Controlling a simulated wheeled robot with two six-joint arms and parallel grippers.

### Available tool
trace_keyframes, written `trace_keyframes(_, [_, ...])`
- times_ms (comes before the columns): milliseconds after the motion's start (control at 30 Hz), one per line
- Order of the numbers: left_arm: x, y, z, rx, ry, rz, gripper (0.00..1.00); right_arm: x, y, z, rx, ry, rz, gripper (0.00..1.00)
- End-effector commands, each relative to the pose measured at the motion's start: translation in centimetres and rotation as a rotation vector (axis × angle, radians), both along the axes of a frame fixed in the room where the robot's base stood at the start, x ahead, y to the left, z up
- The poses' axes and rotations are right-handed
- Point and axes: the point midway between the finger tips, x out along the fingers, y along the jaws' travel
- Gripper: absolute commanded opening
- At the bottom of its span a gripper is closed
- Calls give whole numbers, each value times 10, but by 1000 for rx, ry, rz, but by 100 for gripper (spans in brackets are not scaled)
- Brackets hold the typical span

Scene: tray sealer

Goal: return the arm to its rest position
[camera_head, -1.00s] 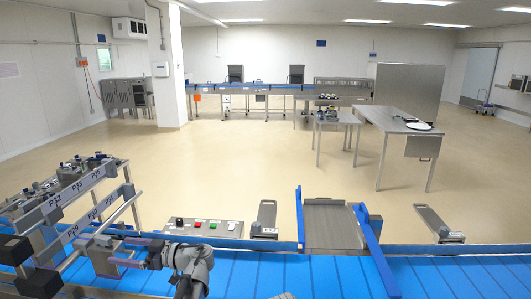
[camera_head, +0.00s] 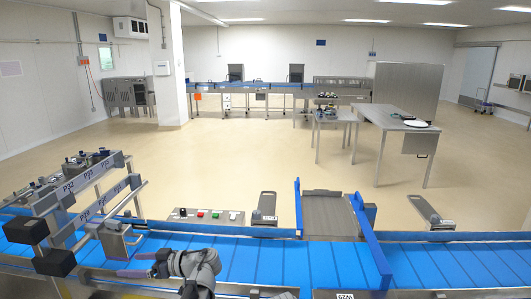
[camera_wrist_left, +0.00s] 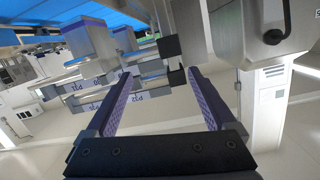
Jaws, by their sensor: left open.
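My left gripper (camera_head: 130,264) is above the near left part of the blue conveyor belt (camera_head: 265,262), its fingers pointing left. Its two purple-lined fingers are apart with nothing between them. In the left wrist view the open jaws (camera_wrist_left: 159,74) show the same empty gap. My grey wrist covers part of the belt behind the fingers. My right gripper is not in the head view.
A metal frame with labelled bars (camera_head: 68,187) and dark blocks (camera_head: 55,262) stands close to my left gripper. A button box (camera_head: 207,216) and a blue-sided metal chute (camera_head: 330,215) lie beyond the belt. Steel tables (camera_head: 392,117) stand farther back; open floor lies between.

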Motion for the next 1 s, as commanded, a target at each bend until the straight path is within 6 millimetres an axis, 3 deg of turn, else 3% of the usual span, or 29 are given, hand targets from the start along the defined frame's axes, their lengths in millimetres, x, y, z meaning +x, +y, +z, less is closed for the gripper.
trace_keyframes(167, [-12,-24,-43,-123,153,-57,89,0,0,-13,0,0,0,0])
trace_keyframes(367, [-33,-69,-106,-314,405,-188,89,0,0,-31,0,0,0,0])
trace_keyframes(467, [-51,-107,-148,-441,584,-317,89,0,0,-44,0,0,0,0])
trace_keyframes(600, [-88,-176,-209,-633,876,-590,89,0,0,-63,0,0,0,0])
trace_keyframes(700, [-114,-222,-238,-737,1046,-799,89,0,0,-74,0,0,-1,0])
trace_keyframes(833, [-143,-268,-259,-824,1194,-1034,89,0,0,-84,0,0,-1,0])
trace_keyframes(1000, [-163,-298,-269,-872,1284,-1210,89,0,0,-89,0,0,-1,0])
